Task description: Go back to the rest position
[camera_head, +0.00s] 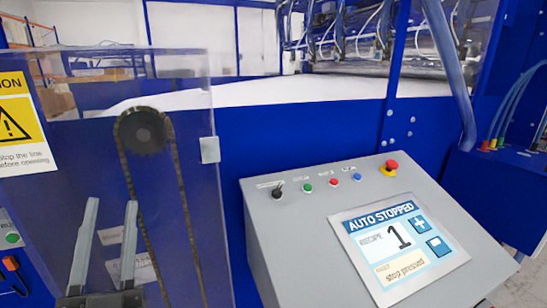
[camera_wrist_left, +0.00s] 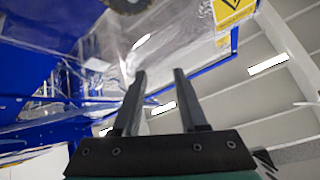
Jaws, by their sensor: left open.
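My left gripper (camera_head: 107,245) is at the lower left of the head view, in front of the clear guard panel. Its two grey fingers point up, stand apart and hold nothing. In the left wrist view the fingers (camera_wrist_left: 160,75) are also apart, with nothing between them. The control panel (camera_head: 300,230) stands to the right of the gripper, clear of it. Its screen (camera_head: 400,245) reads "AUTO STOPPED", recipe 1, "stop pressed". My right gripper is not in view.
The clear guard panel (camera_head: 75,210) with a chain and sprocket (camera_head: 143,131) behind it is close to my left gripper. A yellow warning sign (camera_head: 15,118) is on it. The control panel has a red mushroom button (camera_head: 391,166). White foam (camera_head: 270,93) lies behind the blue frame.

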